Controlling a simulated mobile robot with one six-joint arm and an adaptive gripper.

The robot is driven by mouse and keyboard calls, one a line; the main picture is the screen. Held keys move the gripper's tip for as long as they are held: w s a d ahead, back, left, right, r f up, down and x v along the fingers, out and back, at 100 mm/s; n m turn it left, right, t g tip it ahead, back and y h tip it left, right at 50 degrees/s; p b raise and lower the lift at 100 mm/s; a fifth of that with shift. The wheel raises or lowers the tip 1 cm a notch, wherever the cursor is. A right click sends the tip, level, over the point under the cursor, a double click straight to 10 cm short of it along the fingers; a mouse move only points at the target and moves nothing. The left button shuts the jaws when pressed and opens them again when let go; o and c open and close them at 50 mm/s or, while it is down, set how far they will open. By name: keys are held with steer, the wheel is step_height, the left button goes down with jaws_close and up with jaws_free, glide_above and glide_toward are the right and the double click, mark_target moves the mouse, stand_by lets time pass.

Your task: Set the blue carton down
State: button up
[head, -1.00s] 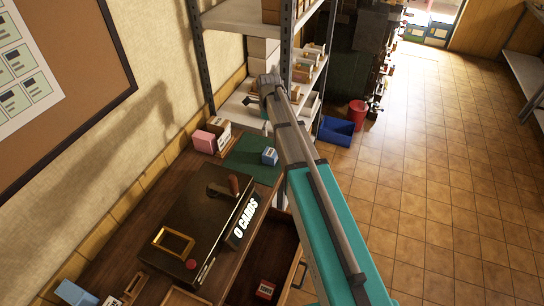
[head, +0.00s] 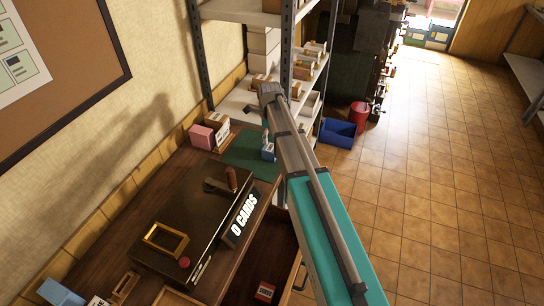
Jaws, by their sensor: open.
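The blue carton (head: 268,153), with a white label, stands upright on the green mat (head: 240,151) at the back right of the wooden bench. My gripper (head: 265,138) shows only as a small grey part at the carton's upper left side; my forearm hides the rest. It is open. I cannot tell whether a finger touches the carton. The carton appears to rest on the mat.
A pink box (head: 201,136) stands left of the mat. The dark press (head: 195,215), with its brass frame, lever and "0 CARDS" sign (head: 238,220), fills the middle bench. Grey shelving (head: 198,60) stands behind.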

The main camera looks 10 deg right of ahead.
mark_target(271, 148)
steer(key=shift+f+b, duration=0.4)
steer(key=shift+f, duration=0.3)
steer(key=shift+f, duration=0.1)
steer(key=shift+s+d+f+b, duration=0.1)
steer(key=shift+s+f+b, duration=0.05)
steer(key=shift+f+b, duration=2.4)
steer(key=shift+r, duration=0.1)
steer(key=c, duration=1.1)
steer(key=shift+r, duration=0.15)
